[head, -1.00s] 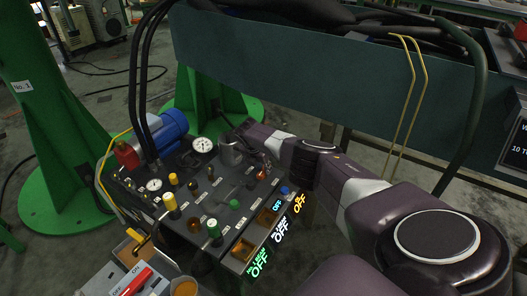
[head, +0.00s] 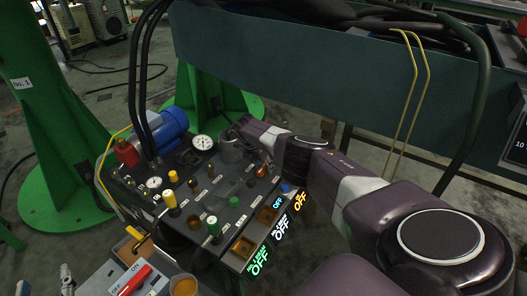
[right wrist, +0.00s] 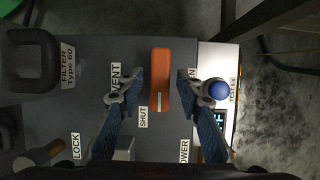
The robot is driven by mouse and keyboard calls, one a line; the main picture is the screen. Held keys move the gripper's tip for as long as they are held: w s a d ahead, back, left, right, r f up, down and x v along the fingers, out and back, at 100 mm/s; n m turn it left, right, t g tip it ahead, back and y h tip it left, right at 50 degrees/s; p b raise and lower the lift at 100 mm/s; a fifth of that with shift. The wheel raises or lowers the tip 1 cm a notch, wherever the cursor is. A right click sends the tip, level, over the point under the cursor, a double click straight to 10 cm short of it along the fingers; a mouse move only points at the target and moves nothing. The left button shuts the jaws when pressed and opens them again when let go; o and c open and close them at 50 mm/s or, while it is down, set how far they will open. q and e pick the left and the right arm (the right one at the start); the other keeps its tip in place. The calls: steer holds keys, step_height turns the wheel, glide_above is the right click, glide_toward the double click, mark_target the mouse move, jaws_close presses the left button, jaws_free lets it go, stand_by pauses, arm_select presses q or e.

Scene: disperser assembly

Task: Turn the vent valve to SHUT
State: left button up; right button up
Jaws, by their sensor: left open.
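The vent valve has an orange bar handle (right wrist: 160,72), which lies along the vertical of the right wrist view. A short white mark is at its lower end, close to the SHUT label (right wrist: 143,117). The VENT label (right wrist: 116,77) is left of it; a label to the right is partly hidden. My right gripper (right wrist: 158,93) is open, one finger on each side of the handle, with gaps visible. In the head view the handle (head: 262,170) shows small beside my right arm. My left gripper (head: 45,284) is open and empty at the lower left edge.
The control panel (head: 205,180) carries several knobs, gauges and lit OFF displays (head: 282,230). A blue knob (right wrist: 219,91) stands close to the right finger. A red switch (head: 134,281) and cups are near my left gripper. Green columns (head: 45,130) stand behind.

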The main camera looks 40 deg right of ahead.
stand_by(0.3)
steer(key=shift+v, duration=0.85)
steer(key=v, duration=1)
steer(key=shift+a+r, duration=0.1)
